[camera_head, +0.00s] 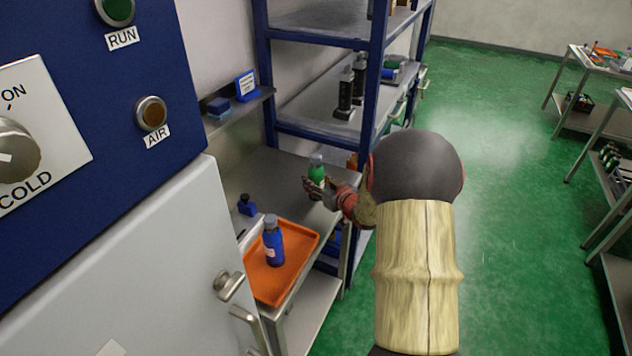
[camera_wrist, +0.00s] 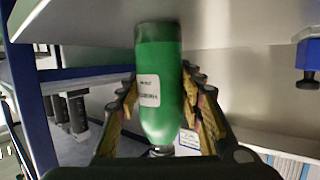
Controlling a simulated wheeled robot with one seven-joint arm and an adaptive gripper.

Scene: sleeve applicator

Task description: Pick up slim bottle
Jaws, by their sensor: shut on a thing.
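A slim green bottle (camera_head: 316,172) with a grey cap and a white label stands upright over the grey bench top. My gripper (camera_head: 322,190) is shut on it, with a finger on each side. In the wrist view, the green bottle (camera_wrist: 160,112) shows upside down between the yellow-padded fingers of my gripper (camera_wrist: 160,80). Its base is near the bench surface, and I cannot tell whether it touches. My forearm hides part of the bench's right side.
A blue bottle (camera_head: 273,243) stands on an orange tray (camera_head: 292,284) at the near end of the bench. A small blue object (camera_head: 246,206) sits behind it. A blue-framed shelf (camera_head: 272,90) with black items rises behind.

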